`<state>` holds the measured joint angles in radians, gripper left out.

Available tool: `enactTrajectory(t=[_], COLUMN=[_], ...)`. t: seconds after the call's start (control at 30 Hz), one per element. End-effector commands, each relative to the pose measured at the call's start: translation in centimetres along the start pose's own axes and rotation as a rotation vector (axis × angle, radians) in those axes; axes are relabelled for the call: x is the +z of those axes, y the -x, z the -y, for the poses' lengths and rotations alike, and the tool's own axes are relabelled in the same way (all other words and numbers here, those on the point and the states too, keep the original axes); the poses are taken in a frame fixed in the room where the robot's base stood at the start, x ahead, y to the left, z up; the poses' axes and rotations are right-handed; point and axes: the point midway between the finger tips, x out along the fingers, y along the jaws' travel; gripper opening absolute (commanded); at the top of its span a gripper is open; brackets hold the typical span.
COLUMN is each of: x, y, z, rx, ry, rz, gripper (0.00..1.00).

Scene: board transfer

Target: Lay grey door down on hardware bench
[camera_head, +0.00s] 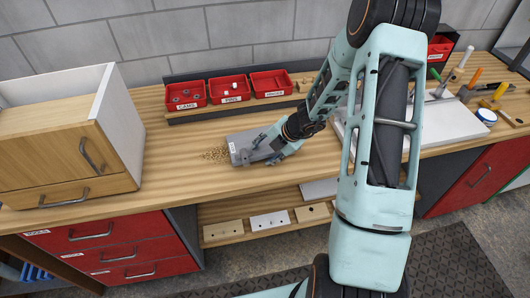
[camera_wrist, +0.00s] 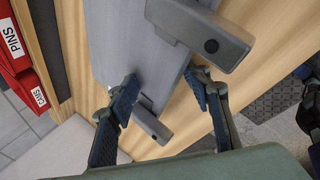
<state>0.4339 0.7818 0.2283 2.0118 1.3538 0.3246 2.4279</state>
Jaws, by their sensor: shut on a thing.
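In the wrist view the door (camera_wrist: 118,48) runs between the two fingers of my gripper (camera_wrist: 161,80), with bench wood on both sides.
Red bins (camera_head: 229,88), among them CAMS and PINS, stand behind the door. A patch of small brown bits (camera_head: 215,154) lies at its left edge. A white cabinet (camera_head: 121,125) stands at left. A white board (camera_head: 450,124) and tools lie at right. Bench between cabinet and door is clear.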

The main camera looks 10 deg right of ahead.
Motion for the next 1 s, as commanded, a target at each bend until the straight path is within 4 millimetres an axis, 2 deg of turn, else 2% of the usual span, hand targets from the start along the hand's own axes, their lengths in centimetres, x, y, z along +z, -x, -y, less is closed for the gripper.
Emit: enactTrajectory(t=[0.03, 0.57, 0.83, 1.0], x=[-0.1, 0.0, 0.2, 0.1], y=[-0.2, 0.2, 2.4, 2.7], z=[0.8, 0.6, 2.0, 2.3], rx=[-0.030, -0.068, -0.066, -0.065], ry=[0.001, -0.005, -0.005, -0.003], rz=[0.001, 0.007, 0.008, 0.007], gripper=[0.35, 0.35, 0.35, 0.35])
